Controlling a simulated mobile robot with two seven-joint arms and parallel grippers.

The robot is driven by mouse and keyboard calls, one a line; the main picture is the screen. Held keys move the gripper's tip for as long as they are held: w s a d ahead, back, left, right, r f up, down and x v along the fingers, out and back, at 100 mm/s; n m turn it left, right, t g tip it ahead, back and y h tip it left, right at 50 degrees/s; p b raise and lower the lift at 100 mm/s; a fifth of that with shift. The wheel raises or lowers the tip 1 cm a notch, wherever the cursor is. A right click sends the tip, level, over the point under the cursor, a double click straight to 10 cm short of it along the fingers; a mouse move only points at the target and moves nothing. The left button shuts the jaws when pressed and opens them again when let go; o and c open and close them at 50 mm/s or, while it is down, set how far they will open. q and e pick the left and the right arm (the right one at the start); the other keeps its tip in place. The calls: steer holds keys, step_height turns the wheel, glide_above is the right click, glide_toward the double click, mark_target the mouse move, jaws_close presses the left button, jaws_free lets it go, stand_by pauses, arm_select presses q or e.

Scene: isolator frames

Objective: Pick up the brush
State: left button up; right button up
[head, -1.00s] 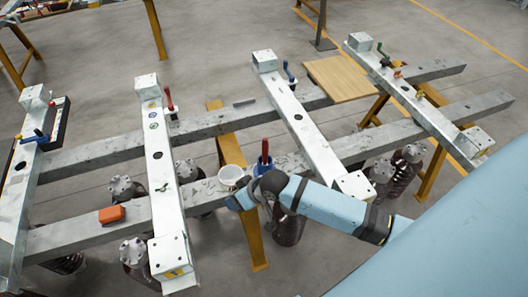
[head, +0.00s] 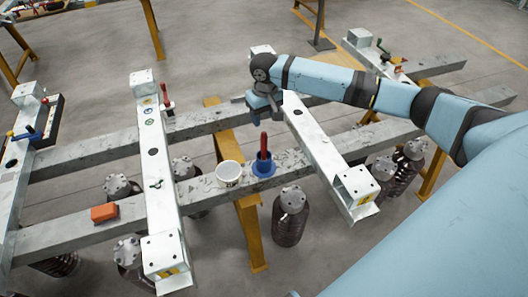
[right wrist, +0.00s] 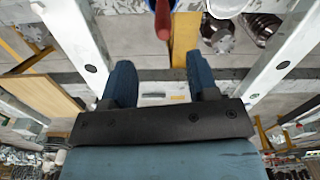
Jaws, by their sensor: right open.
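My right gripper (head: 264,112) hangs over the far beam, beside the middle crossbar, pointing down. In the right wrist view its two blue fingers are apart, with a clear gap between the fingertips (right wrist: 160,68). Part of a small, flat, pale-and-yellow thing (right wrist: 155,96) shows between the fingers, nearer the palm; I cannot tell for sure that it is the brush. A red-handled tool (head: 264,146) stands upright in a blue cup (head: 263,168) on the near beam. Its red handle (right wrist: 162,20) shows beyond the fingertips. My left gripper is not in view.
A white cup (head: 229,173) stands left of the blue cup. An orange block (head: 104,213) lies on the near beam at left. Metal crossbars (head: 160,190) with raised end blocks span the beams. A wooden board (right wrist: 48,98) shows at left in the wrist view.

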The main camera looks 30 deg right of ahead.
mark_target(264, 133)
step_height(264, 133, down, 4)
steer(key=shift+f, duration=0.25)
steer(key=f, duration=0.5)
steer(key=shift+s+a+f, duration=0.1)
steer(key=shift+s+a, duration=0.1)
steer(key=shift+a, duration=0.05)
jaws_close()
